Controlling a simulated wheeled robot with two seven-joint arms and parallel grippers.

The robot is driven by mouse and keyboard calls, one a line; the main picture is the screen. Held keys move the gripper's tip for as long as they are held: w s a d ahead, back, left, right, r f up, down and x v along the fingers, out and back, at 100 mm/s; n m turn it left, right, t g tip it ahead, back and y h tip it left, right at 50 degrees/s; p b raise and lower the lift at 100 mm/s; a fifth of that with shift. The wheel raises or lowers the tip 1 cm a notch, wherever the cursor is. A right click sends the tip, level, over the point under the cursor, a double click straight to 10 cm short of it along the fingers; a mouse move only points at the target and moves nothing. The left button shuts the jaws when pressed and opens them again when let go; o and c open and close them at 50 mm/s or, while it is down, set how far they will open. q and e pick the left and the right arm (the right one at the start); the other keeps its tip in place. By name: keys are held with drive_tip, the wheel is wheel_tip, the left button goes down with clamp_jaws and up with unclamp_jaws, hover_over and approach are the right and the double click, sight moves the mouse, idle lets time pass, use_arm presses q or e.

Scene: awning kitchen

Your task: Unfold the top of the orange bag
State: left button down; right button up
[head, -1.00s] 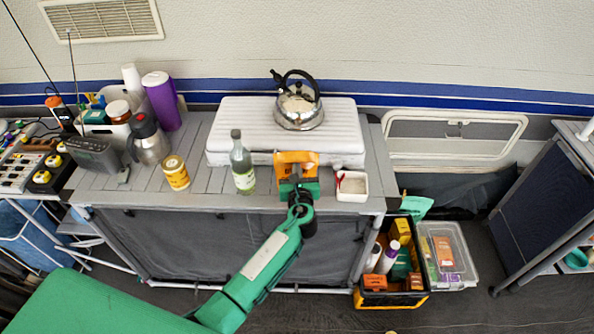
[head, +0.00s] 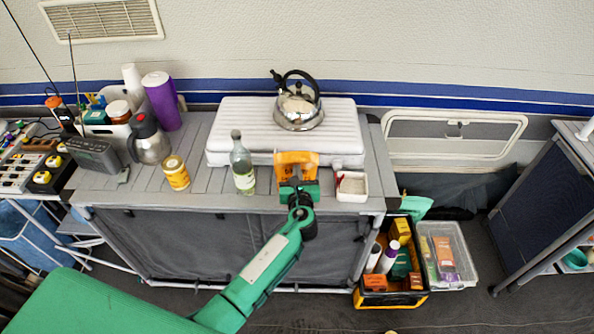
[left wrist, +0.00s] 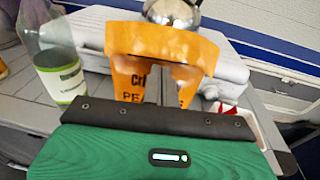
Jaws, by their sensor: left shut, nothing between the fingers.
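The orange bag (head: 296,160) stands on the grey slatted counter, in front of the white padded block. In the left wrist view the bag (left wrist: 165,45) has a wide band across its top, overhanging the printed front. I cannot tell how far this top is folded. My left gripper (head: 298,184) is in front of the bag and hides its lower part in the head view. In the left wrist view the left gripper's narrow fingers (left wrist: 156,88) are shut, with nothing between them, close against the bag's front. My right gripper is out of view.
A clear bottle (head: 242,167) stands just left of the bag, and a small white tray (head: 352,196) is just right. A kettle (head: 298,108) sits on the white block (head: 225,132) behind. A yellow jar (head: 175,173) is further left.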

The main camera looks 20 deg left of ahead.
use_arm(q)
drive_tip(key=shift+s+d, duration=0.25)
drive_tip(key=shift+s, duration=0.3)
drive_tip(key=shift+f, duration=0.15)
drive_tip(key=shift+w, duration=0.15)
drive_tip(key=shift+x, duration=1.05)
